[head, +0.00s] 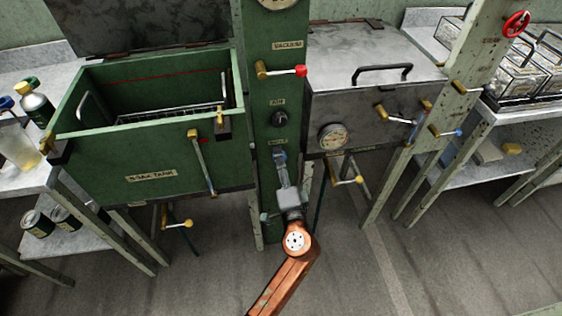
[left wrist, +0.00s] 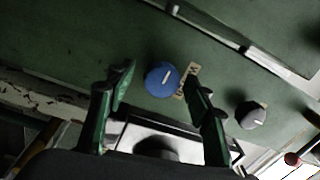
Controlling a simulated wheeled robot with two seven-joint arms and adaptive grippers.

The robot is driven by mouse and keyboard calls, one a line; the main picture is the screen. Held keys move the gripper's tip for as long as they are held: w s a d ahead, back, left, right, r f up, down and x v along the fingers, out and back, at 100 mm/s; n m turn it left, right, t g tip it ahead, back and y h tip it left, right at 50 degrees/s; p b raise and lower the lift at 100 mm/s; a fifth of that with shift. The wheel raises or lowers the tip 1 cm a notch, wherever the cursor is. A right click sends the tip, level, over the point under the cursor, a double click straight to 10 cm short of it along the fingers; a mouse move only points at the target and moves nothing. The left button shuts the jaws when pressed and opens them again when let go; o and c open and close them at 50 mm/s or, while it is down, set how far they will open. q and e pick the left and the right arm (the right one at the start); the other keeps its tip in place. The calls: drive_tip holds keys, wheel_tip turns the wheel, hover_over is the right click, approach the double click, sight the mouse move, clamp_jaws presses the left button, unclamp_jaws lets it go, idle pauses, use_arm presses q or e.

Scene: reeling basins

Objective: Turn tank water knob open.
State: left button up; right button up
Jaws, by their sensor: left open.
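The blue round knob (left wrist: 162,80) with a short white pointer line is on the green panel, with a small label (left wrist: 189,78) beside it. In the left wrist view it shows between the two fingers of my left gripper (left wrist: 158,70), which is open and empty. In the head view my left gripper (head: 282,164) reaches up to the lower part of the green panel (head: 256,190), mostly hiding the blue knob. I cannot tell whether the fingers touch it. My right gripper is not in view.
A dark knob (head: 280,118) is above on the same panel, and a red-tipped valve (head: 284,71) is higher. The open green tank (head: 150,160) stands at left, with its lever (head: 203,163) nearby. A steel box with a gauge (head: 333,137) stands at right.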

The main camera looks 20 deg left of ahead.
use_arm(q)
drive_tip(key=v, duration=0.7)
drive_tip(key=shift+s, duration=0.15)
drive_tip(key=shift+d, duration=0.15)
idle(0.3)
